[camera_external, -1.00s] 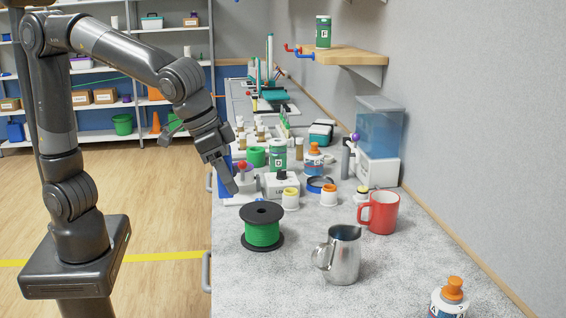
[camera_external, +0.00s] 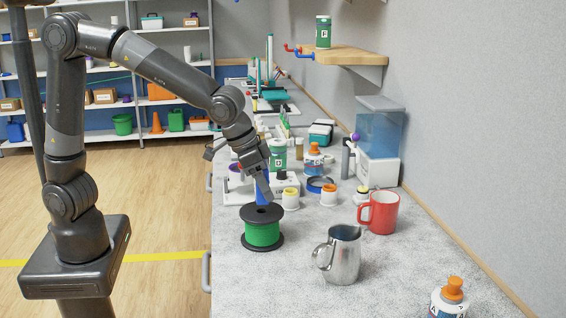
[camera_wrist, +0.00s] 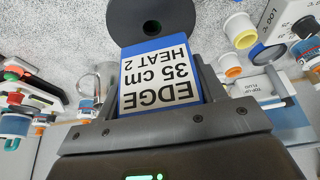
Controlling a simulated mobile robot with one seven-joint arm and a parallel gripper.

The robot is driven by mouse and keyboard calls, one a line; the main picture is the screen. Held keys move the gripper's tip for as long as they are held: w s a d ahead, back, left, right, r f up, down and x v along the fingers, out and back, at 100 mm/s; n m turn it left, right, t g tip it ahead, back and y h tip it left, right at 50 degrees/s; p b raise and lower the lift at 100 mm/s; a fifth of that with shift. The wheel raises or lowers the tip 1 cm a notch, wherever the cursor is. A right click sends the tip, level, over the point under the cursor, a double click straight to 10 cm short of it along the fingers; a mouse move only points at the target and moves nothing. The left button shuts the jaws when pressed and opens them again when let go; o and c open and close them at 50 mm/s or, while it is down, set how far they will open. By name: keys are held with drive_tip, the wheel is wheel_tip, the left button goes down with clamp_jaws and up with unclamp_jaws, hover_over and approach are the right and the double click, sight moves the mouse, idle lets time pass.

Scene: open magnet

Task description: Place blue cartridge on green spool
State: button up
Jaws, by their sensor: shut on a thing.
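The blue cartridge (camera_wrist: 160,80), with a white label reading EDGE 35 cm HEAT 2, is held between the fingers of my gripper (camera_wrist: 155,118). In the external view the blue cartridge (camera_external: 261,188) shows as a blue strip beside my gripper (camera_external: 264,186), just above the spool. The green spool (camera_external: 262,233) stands upright on the counter, with black flanges. Its black top flange (camera_wrist: 152,18) shows in the wrist view just beyond the cartridge's far end. I cannot tell whether the cartridge touches the spool.
A steel pitcher (camera_external: 342,255) and a red mug (camera_external: 381,211) stand right of the spool. The counter's front middle (camera_external: 270,285) is bare.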

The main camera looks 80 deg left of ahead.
drive_tip(key=shift+f, duration=1.5)
drive_tip(key=shift+f, duration=0.1)
drive_tip(key=o, duration=1)
drive_tip(key=v, duration=1.1)
drive_tip(key=shift+t, duration=0.5)
drive_tip(key=shift+s+a+f, duration=0.15)
drive_tip(key=shift+s+a, duration=1.9)
drive_tip(key=shift+s, duration=1.85)
drive_tip(key=shift+s+a+f, duration=0.15)
drive_tip(key=shift+s+a, duration=1.95)
drive_tip(key=shift+s, duration=1.75)
drive_tip(key=shift+s+a+f, duration=0.1)
drive_tip(key=shift+s+a, duration=1.95)
drive_tip(key=shift+s, duration=1.85)
